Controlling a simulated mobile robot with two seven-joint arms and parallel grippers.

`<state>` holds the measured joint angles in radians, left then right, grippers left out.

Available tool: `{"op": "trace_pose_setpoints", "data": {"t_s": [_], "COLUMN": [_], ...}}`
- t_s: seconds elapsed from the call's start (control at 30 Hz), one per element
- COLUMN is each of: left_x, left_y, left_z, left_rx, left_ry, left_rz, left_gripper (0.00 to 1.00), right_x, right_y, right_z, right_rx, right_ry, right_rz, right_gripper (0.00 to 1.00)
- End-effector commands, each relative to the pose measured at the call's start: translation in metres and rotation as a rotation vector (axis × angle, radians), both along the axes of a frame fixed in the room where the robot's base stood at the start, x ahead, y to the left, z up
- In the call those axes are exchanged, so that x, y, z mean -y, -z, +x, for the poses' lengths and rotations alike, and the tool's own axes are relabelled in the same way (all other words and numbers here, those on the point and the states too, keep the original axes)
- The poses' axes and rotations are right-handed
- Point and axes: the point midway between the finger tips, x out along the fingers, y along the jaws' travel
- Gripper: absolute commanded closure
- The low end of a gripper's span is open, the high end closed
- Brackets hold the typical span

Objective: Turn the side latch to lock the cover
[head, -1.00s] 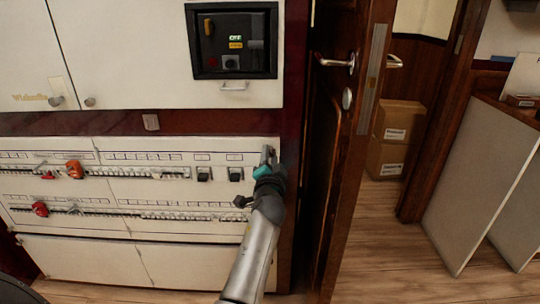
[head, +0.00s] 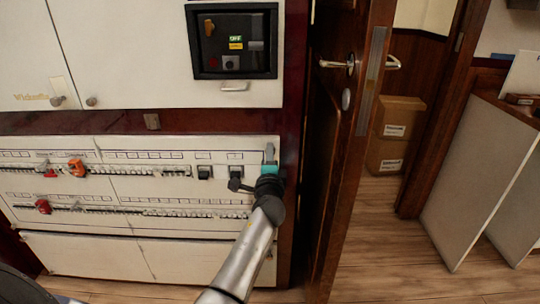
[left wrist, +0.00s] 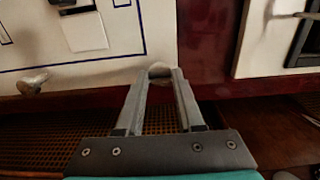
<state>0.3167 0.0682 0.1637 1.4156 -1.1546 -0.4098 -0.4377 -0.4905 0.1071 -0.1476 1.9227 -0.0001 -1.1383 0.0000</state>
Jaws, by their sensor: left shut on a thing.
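The cream cover of the breaker panel (head: 120,218) stands closed against the wall in the head view. My left gripper (head: 270,150) is at its upper right edge, beside the dark red post. In the left wrist view, the fingertips of my left gripper (left wrist: 161,72) are closed around a small rounded metal latch (left wrist: 159,69) at the edge of the cream panel. In the head view the gripper hides this latch. My right gripper is not in view.
Breaker rows with orange and red pieces (head: 76,168) lie left of my arm. A dark window (head: 232,40) with a handle is above. A wooden door (head: 345,140) stands open close on the right. Cartons (head: 392,150) and leaning boards (head: 480,190) are farther right.

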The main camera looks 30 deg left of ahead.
Motion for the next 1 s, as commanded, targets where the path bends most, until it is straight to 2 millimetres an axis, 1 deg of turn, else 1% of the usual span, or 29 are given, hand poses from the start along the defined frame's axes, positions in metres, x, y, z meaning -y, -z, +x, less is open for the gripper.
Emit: {"op": "trace_pose_setpoints", "data": {"t_s": [0.47,0.5,0.73,1.0], "left_x": [-0.0011,-0.0010,-0.0005,0.0002], "left_y": [-0.0014,-0.0014,-0.0009,-0.0002], "left_z": [0.0000,0.0001,0.0001,-0.0006], "left_rx": [-0.006,-0.006,-0.006,-0.007], "left_ry": [-0.001,-0.001,-0.001,0.000], "left_rz": [0.015,0.015,0.013,0.011], "left_gripper": [1.00,0.60,0.34,0.33], "right_x": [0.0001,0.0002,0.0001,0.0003], "right_y": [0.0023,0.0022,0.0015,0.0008], "right_z": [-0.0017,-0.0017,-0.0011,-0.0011], "right_rx": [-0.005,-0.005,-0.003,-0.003], "right_ry": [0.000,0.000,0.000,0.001], "right_rz": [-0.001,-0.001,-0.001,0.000], "right_gripper": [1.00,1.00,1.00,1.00]}}
